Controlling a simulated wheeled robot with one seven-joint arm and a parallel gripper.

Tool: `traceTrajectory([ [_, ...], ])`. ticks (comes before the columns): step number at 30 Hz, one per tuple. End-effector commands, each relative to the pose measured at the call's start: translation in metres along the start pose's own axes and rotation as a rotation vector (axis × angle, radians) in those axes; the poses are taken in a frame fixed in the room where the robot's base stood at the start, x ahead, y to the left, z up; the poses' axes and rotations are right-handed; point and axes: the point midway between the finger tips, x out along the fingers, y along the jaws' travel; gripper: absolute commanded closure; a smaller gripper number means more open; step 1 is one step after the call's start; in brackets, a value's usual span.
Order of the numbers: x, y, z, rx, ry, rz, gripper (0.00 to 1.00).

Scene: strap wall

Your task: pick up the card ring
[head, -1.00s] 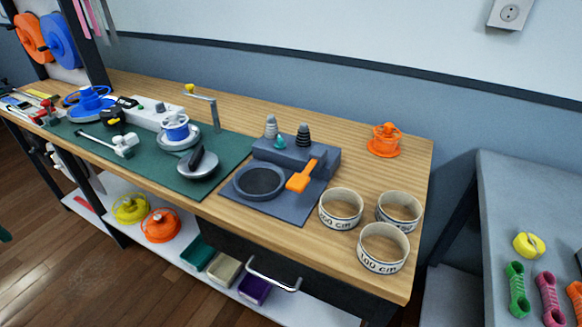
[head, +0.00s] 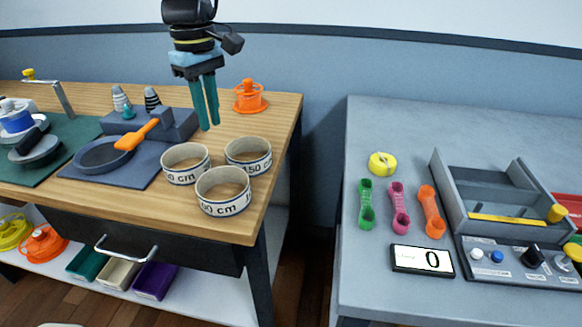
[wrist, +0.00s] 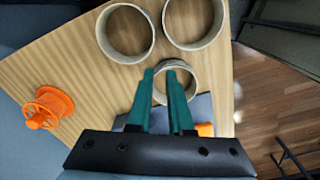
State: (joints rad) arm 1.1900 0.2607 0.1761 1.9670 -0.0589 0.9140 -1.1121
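Three pale card rings with dark lettering stand upright on the wooden workbench's right end. One marked "150 cm" (head: 249,165) is at the back right, one ending "00 cm" (head: 223,207) is in front, and one with a partly hidden number (head: 179,178) is at the left. The wrist view shows the back ring (wrist: 103,38), the front ring (wrist: 218,38) and the left ring (wrist: 193,88) behind the fingertips. My gripper (head: 209,124) points down above the bench, behind and above the rings, touching none. Its teal fingers (wrist: 159,72) are apart and empty.
An orange spool (head: 250,98) stands behind the rings. A gap separates the workbench from a grey table (head: 368,265) holding colored straps and a control box.

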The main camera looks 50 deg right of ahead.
Motion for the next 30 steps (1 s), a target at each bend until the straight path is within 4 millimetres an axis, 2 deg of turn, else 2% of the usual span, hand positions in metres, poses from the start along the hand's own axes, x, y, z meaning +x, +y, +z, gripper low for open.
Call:
traceTrajectory([
  [1, 0.002, 0.006, 0.007, -0.001, 0.0, -0.002, 0.81],
  [5, 0.008, 0.01, 0.013, -0.01, -0.001, -0.008, 0.81],
  [12, 0.044, 0.009, 0.013, -0.01, -0.002, -0.009, 0.81],
  [20, 0.064, 0.008, 0.014, -0.009, -0.002, -0.008, 0.81],
  [27, 0.098, 0.006, 0.016, -0.01, -0.002, -0.008, 0.81],
  [30, 0.106, 0.006, 0.016, -0.01, -0.001, -0.006, 0.81],
])
